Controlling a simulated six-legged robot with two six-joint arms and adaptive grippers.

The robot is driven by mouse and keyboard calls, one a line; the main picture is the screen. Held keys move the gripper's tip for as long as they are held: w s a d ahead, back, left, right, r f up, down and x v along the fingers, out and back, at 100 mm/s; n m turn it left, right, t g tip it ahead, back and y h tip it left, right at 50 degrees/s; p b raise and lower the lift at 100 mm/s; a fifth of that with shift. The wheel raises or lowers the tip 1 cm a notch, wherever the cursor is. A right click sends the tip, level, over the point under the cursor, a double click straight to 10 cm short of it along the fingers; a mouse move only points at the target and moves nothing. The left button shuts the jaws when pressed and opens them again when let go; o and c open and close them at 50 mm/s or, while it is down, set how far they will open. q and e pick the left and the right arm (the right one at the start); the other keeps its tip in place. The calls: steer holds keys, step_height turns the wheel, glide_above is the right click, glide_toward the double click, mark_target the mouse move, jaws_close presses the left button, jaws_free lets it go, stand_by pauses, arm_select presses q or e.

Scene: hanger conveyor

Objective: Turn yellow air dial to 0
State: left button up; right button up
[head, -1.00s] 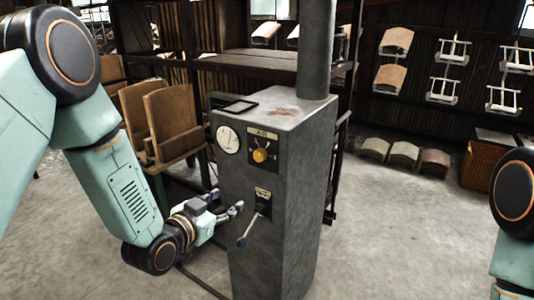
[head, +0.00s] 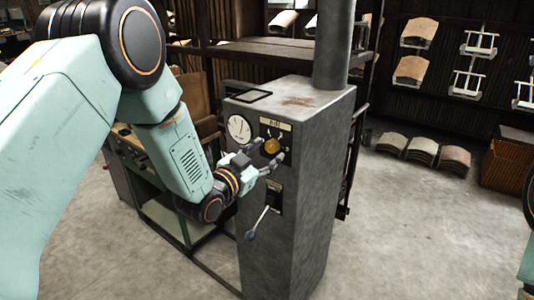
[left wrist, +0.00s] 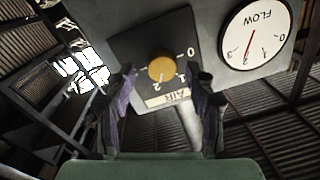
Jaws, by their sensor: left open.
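The yellow air dial (head: 272,146) is a round knob on a dark plate (head: 285,134) on the front of the grey machine cabinet (head: 310,210). In the left wrist view the dial (left wrist: 161,67) sits ahead of and between my fingers, with the AIR label and numbers 0, 1 and 2 around it; the picture is upside down. My left gripper (head: 267,157) is open close in front of the plate, its fingers (left wrist: 162,100) apart on either side of the dial. I see no clear contact with it. My right gripper is not in view.
A white FLOW gauge (head: 239,128) is beside the dial plate. A lever (head: 258,222) sticks out below the dial, under my left gripper. A green bench (head: 165,215) stands behind my left arm.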

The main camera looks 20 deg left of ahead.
arm_select(q)
steer(key=shift+w+a, duration=0.15)
steer(key=shift+w, duration=0.05)
steer(key=shift+w, duration=0.2)
steer(key=shift+c, duration=0.4)
steer(key=shift+s, duration=0.15)
steer(key=c, duration=0.5)
steer(key=shift+r, duration=0.1)
jaws_close()
